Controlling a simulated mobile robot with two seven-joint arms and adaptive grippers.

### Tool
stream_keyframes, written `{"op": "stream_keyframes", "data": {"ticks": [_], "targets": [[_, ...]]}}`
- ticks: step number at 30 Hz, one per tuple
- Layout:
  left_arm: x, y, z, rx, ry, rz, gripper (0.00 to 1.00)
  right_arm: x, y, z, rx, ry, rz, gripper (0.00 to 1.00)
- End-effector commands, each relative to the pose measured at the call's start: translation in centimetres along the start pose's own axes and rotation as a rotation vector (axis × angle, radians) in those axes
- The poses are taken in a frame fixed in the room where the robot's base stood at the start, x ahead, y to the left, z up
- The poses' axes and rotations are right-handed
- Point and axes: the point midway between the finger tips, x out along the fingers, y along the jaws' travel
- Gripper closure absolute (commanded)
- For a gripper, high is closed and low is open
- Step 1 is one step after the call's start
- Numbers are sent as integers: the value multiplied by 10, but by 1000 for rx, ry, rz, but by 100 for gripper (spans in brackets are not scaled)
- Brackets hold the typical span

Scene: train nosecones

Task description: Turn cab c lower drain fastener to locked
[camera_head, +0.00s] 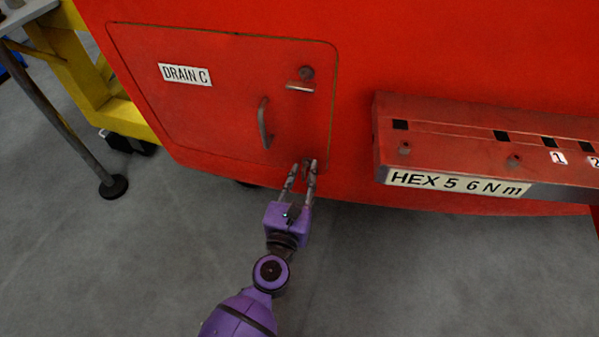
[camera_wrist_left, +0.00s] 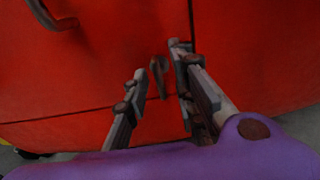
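The red drain C panel (camera_head: 220,100) has its label (camera_head: 185,74) at upper left and a curved grey handle (camera_head: 264,123). The lower drain fastener (camera_head: 306,165) sits near the panel's lower right corner, mostly covered by my fingers in the head view. In the left wrist view the fastener (camera_wrist_left: 158,72) shows as a small dark wing, long side roughly upright in the picture. My left gripper (camera_head: 302,168) is open, with a fingertip on either side of the fastener; it also shows in the left wrist view (camera_wrist_left: 157,60). I cannot tell whether the fingers touch it. My right gripper is out of view.
A red ledge (camera_head: 480,140) labelled HEX 5 6 Nm juts out at right. A yellow stand (camera_head: 110,105) is at upper left. The grey floor (camera_head: 420,275) below is clear.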

Motion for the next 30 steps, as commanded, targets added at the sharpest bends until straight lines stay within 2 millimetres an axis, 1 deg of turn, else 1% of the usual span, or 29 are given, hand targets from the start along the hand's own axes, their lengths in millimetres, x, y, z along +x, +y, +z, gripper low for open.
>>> {"op": "stream_keyframes", "data": {"ticks": [1,4,11,17,30], "targets": [[4,0,0,0,0,0,76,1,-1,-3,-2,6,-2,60],[8,0,0,1,0,1,76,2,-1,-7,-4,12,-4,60],[9,0,0,0,1,1,76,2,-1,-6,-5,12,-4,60],[9,0,0,1,1,1,100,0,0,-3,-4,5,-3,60],[8,0,0,32,1,1,100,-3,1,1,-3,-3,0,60]]}}
